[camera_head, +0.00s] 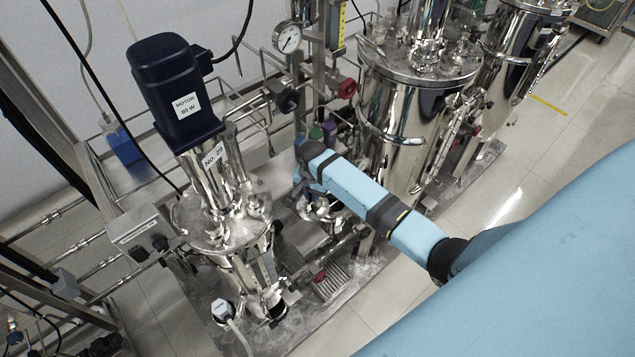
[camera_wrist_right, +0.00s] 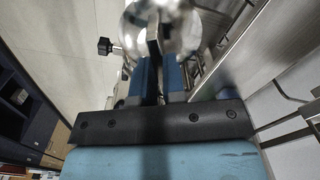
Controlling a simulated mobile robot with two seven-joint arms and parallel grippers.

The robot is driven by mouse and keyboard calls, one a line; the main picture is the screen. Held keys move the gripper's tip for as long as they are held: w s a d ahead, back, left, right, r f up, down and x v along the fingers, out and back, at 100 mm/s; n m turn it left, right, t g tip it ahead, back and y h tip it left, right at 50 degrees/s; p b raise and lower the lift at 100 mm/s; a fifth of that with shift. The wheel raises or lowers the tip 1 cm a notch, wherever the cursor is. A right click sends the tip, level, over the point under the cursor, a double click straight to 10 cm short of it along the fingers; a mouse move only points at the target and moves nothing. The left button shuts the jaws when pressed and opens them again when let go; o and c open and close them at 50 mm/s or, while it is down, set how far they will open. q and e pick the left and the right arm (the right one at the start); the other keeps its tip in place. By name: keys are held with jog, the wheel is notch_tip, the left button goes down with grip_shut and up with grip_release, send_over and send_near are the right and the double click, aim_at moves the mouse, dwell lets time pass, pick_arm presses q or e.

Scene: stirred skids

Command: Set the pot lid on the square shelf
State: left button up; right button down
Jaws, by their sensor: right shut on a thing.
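My right gripper (camera_head: 304,190) reaches in from the right on a blue-sleeved arm. In the right wrist view its two dark blue fingers (camera_wrist_right: 159,68) are shut on the upright handle of a shiny round pot lid (camera_wrist_right: 182,28). The lid is cut off by the top edge there. In the head view a shiny round metal part (camera_head: 322,210) shows just below the gripper and seems to be the lid, partly hidden by the gripper. A flat steel surface (camera_head: 278,172) lies left of the gripper; I cannot tell whether it is the square shelf. My left gripper is out of view.
A steel vessel with a dark motor (camera_head: 178,92) stands left of the gripper, and a large steel tank (camera_head: 405,110) stands close on the right. Tiled floor (camera_head: 510,190) is clear at right.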

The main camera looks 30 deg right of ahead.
aim_at(304, 210)
jog(key=shift+s+a, duration=0.1)
jog(key=shift+a, duration=0.6)
jog(key=shift+s+a, duration=0.15)
jog(key=shift+a, duration=0.8)
jog(key=shift+f+b, duration=0.35)
jog(key=shift+f, duration=1.05)
jog(key=shift+f+b, duration=0.5)
jog(key=shift+f, duration=0.15)
notch_tip(304, 210, down, 2)
jog(key=shift+b, duration=0.4)
jog(key=shift+f+b, duration=0.6)
jog(key=shift+f, duration=0.7)
jog(key=shift+f+b, duration=0.8)
jog(key=shift+f, duration=1.05)
